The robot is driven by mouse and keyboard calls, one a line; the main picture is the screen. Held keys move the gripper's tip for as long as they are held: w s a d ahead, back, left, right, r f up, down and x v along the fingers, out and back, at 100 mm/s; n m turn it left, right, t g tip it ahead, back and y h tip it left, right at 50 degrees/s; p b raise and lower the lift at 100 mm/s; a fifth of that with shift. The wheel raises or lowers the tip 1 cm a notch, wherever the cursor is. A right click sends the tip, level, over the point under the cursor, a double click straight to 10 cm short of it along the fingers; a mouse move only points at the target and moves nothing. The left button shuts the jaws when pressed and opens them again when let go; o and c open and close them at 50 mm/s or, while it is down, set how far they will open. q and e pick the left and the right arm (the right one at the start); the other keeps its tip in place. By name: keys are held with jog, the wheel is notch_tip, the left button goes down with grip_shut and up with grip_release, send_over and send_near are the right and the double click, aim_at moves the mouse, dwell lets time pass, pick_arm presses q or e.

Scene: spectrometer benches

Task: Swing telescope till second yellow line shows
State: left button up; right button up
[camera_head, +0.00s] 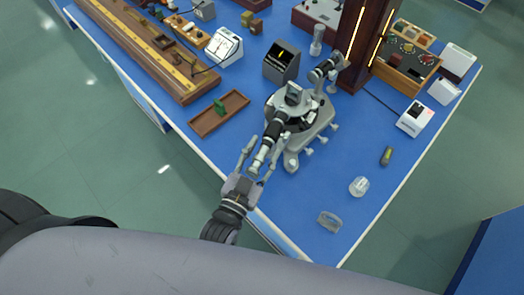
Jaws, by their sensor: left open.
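The spectrometer (315,128) stands on the blue bench, with a dark prism table (292,95) at its top. Its telescope (271,137), a black and grey tube, points towards the front edge of the bench. My left gripper (262,150) is open, with one finger on each side of the telescope's near end; I cannot tell whether they touch it. A dark display box (282,61) behind the spectrometer shows a small yellow mark, too small to read as lines. The collimator (325,70) faces the lamp housing. My right gripper is out of view.
A tall brown lamp housing (365,50) with glowing yellow slits stands behind. A brown tray (219,113) lies left of the telescope. A glass block (329,222), a clear round piece (359,187) and a small dark cylinder (386,156) lie at the right.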

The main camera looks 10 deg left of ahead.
pick_arm(q)
jog(key=shift+s, duration=0.1)
jog(key=v, duration=1.2)
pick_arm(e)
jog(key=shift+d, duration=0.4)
pick_arm(q)
jog(key=s+a+f+g+b, duration=0.1)
jog(key=s+f+g, duration=0.15)
jog(key=f, duration=0.95)
jog(key=s+a+f+g+y, duration=0.15)
jog(key=f+g, duration=0.25)
jog(key=f, duration=0.7)
jog(key=s+f+g+b, duration=0.1)
jog(key=s+f+g, duration=0.2)
jog(key=f, duration=0.9)
jog(key=s+a+f+n+g+y, duration=0.1)
jog(key=s+a+f+g, duration=0.2)
jog(key=s+a+f, duration=0.2)
jog(key=s+a+f+g+y+b, duration=0.1)
jog(key=s+a+f+g, duration=0.3)
jog(key=s+f, duration=0.4)
notch_tip(320, 180, down, 3)
jog(key=shift+s+a+f+n, duration=0.1)
jog(key=shift+s+a+n, duration=0.25)
jog(key=shift+a, duration=0.3)
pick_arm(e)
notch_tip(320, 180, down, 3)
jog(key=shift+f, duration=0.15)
